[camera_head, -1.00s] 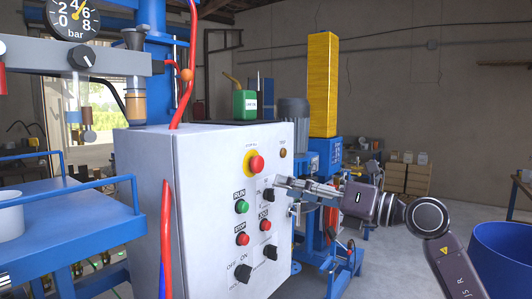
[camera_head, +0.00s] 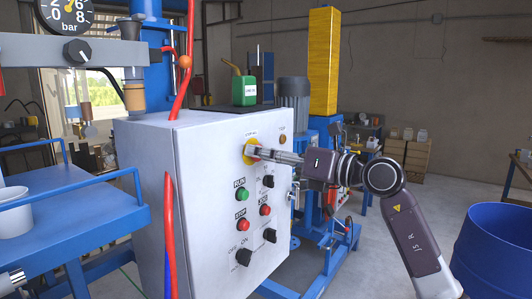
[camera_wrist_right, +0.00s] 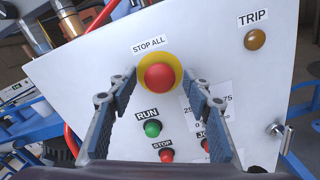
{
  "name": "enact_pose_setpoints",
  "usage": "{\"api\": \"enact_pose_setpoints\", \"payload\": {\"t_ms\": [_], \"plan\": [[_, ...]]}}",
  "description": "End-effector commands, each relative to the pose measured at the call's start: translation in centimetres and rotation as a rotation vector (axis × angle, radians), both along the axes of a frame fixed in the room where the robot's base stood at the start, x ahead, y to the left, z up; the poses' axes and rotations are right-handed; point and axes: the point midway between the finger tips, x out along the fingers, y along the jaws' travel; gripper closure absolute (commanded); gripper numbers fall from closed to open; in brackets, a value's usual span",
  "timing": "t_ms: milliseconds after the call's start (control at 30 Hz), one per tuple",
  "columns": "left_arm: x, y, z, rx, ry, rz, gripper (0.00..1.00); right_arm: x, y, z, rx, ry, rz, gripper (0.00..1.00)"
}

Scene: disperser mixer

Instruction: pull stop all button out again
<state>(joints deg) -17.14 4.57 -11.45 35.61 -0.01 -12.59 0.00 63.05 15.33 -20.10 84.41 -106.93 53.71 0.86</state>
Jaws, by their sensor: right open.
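The STOP ALL button is a red mushroom knob on a yellow round base, high on the front of the white control box (camera_head: 205,190). In the head view my right gripper (camera_head: 256,153) reaches it from the right and hides the red knob; part of the yellow base (camera_head: 248,150) shows. In the right wrist view the red knob (camera_wrist_right: 159,77) lies between the two fingers of my open right gripper (camera_wrist_right: 161,82), with a gap on both sides. Whether the fingertips overlap the knob in depth is hard to tell. My left gripper is not in view.
Below the button are a green RUN button (camera_wrist_right: 152,128), a red STOP button (camera_head: 242,225), another red button (camera_head: 264,210) and black rotary knobs (camera_head: 270,235). An amber TRIP lamp (camera_wrist_right: 256,39) sits upper right. A red hose (camera_head: 168,230) runs at the box's left.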

Motion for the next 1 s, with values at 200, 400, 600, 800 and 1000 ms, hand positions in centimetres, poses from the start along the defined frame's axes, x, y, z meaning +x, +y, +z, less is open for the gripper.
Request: {"api": "enact_pose_setpoints", "payload": {"t_ms": [200, 400, 600, 800, 1000], "plan": [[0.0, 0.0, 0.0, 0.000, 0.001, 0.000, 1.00, 0.0, 0.0, 0.0, 0.000, 0.000, 0.000, 0.69], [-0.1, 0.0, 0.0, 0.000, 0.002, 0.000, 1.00, 0.0, 0.0, 0.0, 0.000, 0.000, 0.000, 0.91], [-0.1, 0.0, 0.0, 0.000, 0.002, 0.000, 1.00, 0.0, -0.1, 0.0, 0.000, 0.000, 0.000, 1.00], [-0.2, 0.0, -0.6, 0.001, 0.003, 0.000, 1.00, -0.3, -0.7, -0.2, -0.003, -0.002, -0.004, 1.00], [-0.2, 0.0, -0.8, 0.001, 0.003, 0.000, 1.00, -0.8, -1.1, -0.1, -0.002, 0.001, 0.000, 1.00]]}}
